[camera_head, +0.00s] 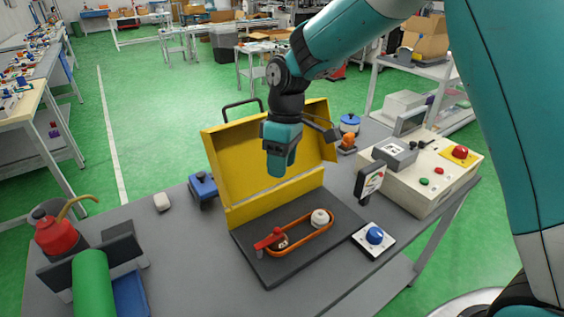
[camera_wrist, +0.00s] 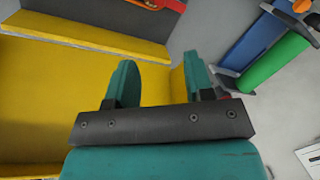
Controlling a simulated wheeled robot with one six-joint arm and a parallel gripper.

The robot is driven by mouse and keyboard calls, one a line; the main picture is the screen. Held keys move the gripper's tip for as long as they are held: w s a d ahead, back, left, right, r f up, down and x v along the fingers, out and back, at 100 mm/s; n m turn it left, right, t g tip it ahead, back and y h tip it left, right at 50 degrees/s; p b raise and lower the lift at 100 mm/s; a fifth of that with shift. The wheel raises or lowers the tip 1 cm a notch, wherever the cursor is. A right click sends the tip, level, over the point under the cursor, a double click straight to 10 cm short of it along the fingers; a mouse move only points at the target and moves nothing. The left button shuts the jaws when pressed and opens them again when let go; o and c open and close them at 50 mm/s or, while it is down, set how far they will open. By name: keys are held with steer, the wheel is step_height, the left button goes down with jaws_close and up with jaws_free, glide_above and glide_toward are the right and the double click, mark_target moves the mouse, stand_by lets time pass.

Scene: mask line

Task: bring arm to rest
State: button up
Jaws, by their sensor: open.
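My gripper (camera_head: 281,160) hangs from the teal arm in front of the open yellow case (camera_head: 222,160), above the table. In the head view its jaws point down and nothing shows between them. In the wrist view the two teal fingers of my gripper (camera_wrist: 158,82) stand apart, with a yellow panel behind them. The fingertips appear clear of the case, though the exact gap is hard to tell.
A dark mat (camera_head: 262,268) holds an orange oval tray (camera_head: 306,236). A blue button box (camera_head: 375,236) and a control console (camera_head: 432,180) stand right. The grey table (camera_head: 180,240) has bare room between.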

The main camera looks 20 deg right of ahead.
steer(key=shift+r, duration=0.15)
steer(key=s+r+m+t+y, duration=0.1)
steer(key=s+r, duration=0.4)
steer(key=s, duration=0.7)
steer(key=s+r+m+y, duration=0.1)
steer(key=s+r, duration=0.3)
steer(key=s, duration=0.9)
steer(key=shift+s+r+m+t+y, duration=0.25)
steer(key=shift+r+m+t+y, duration=0.15)
steer(key=shift+m, duration=0.4)
steer(key=shift+d, duration=0.1)
stand_by(0.8)
